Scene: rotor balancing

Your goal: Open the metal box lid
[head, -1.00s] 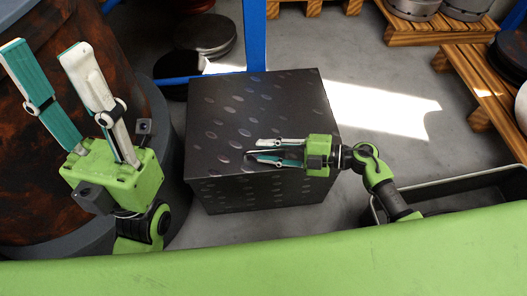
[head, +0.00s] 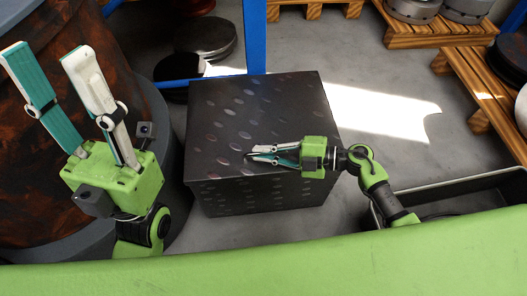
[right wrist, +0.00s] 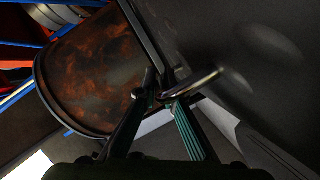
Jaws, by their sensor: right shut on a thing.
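The dark metal box (head: 255,105) stands on the floor with its lid down. The lid's top is patterned with oval marks. My right gripper (head: 252,154) comes in from the right at the lid's near edge, its fingers close together. In the right wrist view the right gripper (right wrist: 164,94) is shut on a thin shiny metal handle (right wrist: 197,82) on the dark box surface. The fingers partly hide the handle. My left gripper (head: 38,60) is open and empty, its fingers pointing up, left of the box.
A large rusty-brown drum (head: 25,150) stands left of the box. A blue post (head: 255,35) rises behind it, with dark discs (head: 207,37) beside it. Wooden pallets (head: 425,30) stand at the back right. A dark open bin (head: 460,190) lies at the right.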

